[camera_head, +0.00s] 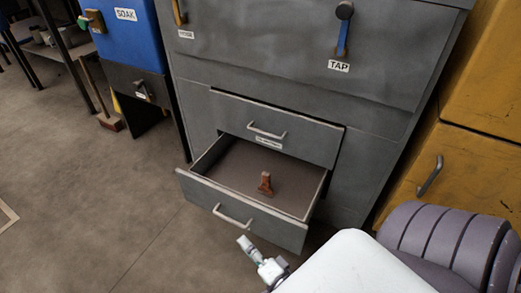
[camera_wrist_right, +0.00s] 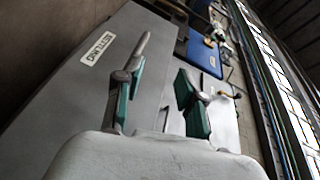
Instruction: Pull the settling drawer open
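The lower drawer (camera_head: 250,221) of the grey cabinet stands pulled out. Its handle (camera_head: 232,217) is a pale bar on the front. A small reddish-brown object (camera_head: 265,184) stands inside. In the right wrist view a white label reading SETTLING (camera_wrist_right: 98,45) is on the grey front beside my fingers. My right gripper (camera_head: 246,245) is just in front of the lower drawer, near the handle's right end. In the right wrist view my right gripper (camera_wrist_right: 160,88) has its green-padded fingers apart. I cannot tell whether it touches the handle. My left gripper is not in view.
A closed drawer (camera_head: 280,128) with a small unreadable label sits above. A TAP lever (camera_head: 342,35) is on the upper cabinet. A blue SOAK tub (camera_head: 130,35) stands left and a yellow cabinet (camera_head: 465,165) right. The floor (camera_head: 100,200) at front left is clear.

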